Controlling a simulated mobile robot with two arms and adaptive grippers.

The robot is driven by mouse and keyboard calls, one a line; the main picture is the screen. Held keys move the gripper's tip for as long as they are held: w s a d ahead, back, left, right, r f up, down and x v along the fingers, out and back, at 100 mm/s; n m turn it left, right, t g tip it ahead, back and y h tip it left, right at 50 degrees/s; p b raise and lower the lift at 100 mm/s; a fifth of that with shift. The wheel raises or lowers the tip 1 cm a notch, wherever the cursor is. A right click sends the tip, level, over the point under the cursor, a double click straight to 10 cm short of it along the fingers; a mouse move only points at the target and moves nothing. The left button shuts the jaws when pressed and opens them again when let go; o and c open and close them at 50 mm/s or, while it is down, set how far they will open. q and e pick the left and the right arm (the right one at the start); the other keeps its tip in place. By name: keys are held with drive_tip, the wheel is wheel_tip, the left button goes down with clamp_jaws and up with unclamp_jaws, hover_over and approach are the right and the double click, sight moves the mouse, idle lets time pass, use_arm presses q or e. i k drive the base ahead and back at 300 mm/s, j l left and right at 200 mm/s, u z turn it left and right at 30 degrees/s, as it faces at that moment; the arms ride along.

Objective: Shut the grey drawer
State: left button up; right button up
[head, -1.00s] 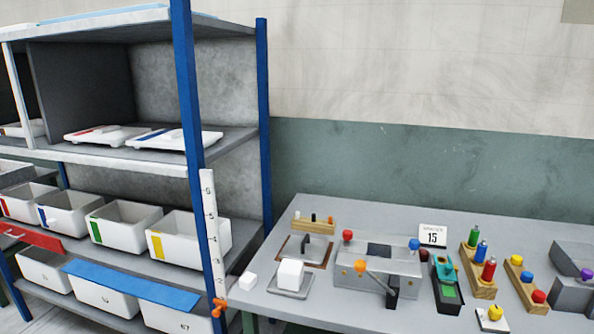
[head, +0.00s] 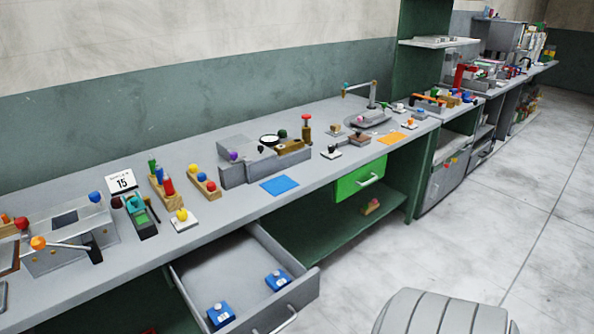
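The grey drawer (head: 213,262) is open under the grey workbench in the head view. It is pulled well out towards the lower right. Its front panel (head: 298,299) carries a light bar handle (head: 285,322) at the bottom edge of the view. Inside lie two blue items, one near the front left (head: 221,314) and one near the front right (head: 277,280). Neither of my grippers is in view.
A green drawer (head: 360,180) under the same bench (head: 330,180) looks shut. A dark green lower shelf (head: 330,225) lies between the two drawers. The bench top holds presses, coloured knobs and a blue mat (head: 280,185). Open pale floor (head: 480,235) lies to the right.

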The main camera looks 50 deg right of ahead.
sight(233, 267)
drive_tip(key=z, duration=1.5)
drive_tip(key=i+l+z, duration=0.2)
drive_tip(key=k, duration=0.05)
